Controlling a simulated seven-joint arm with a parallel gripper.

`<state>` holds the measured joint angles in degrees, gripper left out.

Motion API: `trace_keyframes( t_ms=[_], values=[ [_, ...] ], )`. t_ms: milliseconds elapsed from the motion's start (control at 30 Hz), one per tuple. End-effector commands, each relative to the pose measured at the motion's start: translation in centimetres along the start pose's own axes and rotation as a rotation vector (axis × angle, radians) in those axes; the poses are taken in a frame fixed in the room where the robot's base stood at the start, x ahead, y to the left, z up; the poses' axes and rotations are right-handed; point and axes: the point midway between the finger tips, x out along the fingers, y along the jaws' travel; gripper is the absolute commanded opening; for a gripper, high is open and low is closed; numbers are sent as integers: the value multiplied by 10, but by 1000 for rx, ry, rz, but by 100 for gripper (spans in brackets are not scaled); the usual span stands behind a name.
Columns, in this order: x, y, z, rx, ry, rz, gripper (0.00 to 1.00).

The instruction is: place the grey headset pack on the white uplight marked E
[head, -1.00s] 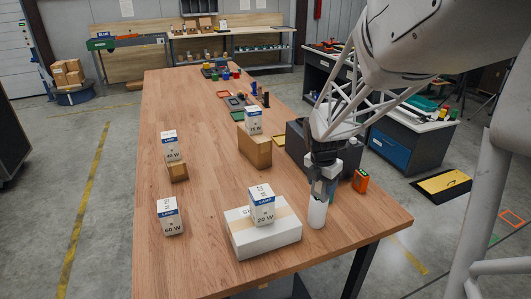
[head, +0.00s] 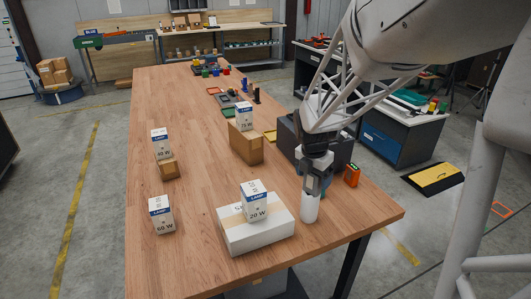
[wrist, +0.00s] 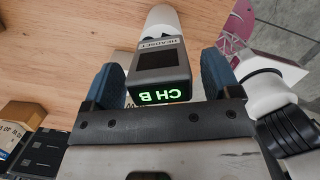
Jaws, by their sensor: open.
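The grey headset pack (wrist: 160,68) shows in the wrist view, with a dark screen, a HEADSET label and a green CH B display. It is between the two blue fingers of my open gripper (wrist: 160,60), with a visible gap at each side. A white cylinder (wrist: 160,22), likely the uplight, shows just beyond the pack. In the head view this white cylinder (head: 310,208) stands upright near the table's right edge, with my gripper (head: 314,189) directly over its top. The pack appears to be at the cylinder's top; contact is hidden. No letter E is readable.
A white box (head: 250,236) with a 20 W lamp carton (head: 254,203) on it stands left of the cylinder. An orange device (head: 352,175) and a dark box (head: 290,142) are behind it. Other lamp cartons stand at left.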

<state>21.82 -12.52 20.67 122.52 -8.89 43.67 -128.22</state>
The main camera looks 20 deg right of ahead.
Motion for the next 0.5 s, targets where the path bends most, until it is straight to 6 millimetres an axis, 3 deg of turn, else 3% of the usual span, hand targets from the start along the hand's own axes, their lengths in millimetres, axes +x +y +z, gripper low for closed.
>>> trace_keyframes(
  t_ms=[500],
  values=[
    [-77, 0, 0, 0, -2, 2, 83]
  ],
)
